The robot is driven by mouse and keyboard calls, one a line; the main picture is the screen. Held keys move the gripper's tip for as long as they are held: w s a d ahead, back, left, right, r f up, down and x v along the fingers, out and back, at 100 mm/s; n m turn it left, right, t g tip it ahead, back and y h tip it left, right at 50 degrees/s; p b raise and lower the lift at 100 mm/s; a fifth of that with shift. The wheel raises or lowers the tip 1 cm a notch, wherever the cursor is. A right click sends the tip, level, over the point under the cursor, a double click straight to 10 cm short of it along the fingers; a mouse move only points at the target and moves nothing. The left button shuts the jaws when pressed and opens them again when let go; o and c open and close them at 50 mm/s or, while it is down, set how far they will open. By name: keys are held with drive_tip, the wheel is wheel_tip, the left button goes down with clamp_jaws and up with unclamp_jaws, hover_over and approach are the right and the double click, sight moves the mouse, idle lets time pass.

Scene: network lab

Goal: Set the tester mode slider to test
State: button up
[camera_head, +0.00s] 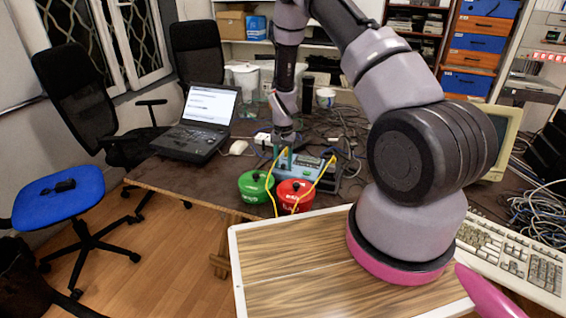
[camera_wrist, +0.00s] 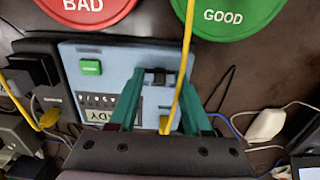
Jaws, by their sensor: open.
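The tester is a light blue box (camera_head: 312,172) on the dark table, behind the red and green round bins. In the wrist view the tester's top face (camera_wrist: 112,62) shows a green button (camera_wrist: 90,67), a partly hidden display (camera_wrist: 97,116) and a small black slider (camera_wrist: 154,77) near its upper right. My gripper (camera_head: 283,160) points down over the tester. Its two teal fingers are open, and in the wrist view the gripper (camera_wrist: 159,76) has its fingertips on either side of the slider. Contact cannot be told. A yellow cable (camera_wrist: 184,65) crosses between the fingers, close to the right one.
A red BAD bin (camera_head: 294,197) and a green GOOD bin (camera_head: 254,186) stand just in front of the tester. A laptop (camera_head: 205,118) and a mouse (camera_head: 238,148) lie to the left. Tangled black cables (camera_head: 335,125) cover the table behind.

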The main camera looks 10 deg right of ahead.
wheel_tip(320, 180, up, 11)
idle(0.4)
wheel_tip(320, 180, up, 16)
drive_tip(key=t+y, duration=0.1)
drive_tip(key=t, duration=0.1)
hover_over(283, 165)
drive_tip(key=s+d, duration=0.1)
drive_tip(key=s, duration=0.2)
drive_tip(key=s+d+r+n+t, duration=0.1)
drive_tip(key=s+r, duration=0.5)
drive_tip(key=r, duration=0.5)
drive_tip(key=s+r+t, duration=0.2)
drive_tip(key=s+r, duration=0.3)
drive_tip(key=s, duration=0.4)
drive_tip(key=s+d+r+n+t+y, duration=0.1)
drive_tip(key=s+r+t, duration=0.1)
drive_tip(key=s+r, duration=0.4)
drive_tip(key=s, duration=0.4)
drive_tip(key=shift+s+d+r+n, duration=0.15)
drive_tip(key=shift+d+r+n, duration=0.05)
drive_tip(key=shift+r+n, duration=0.1)
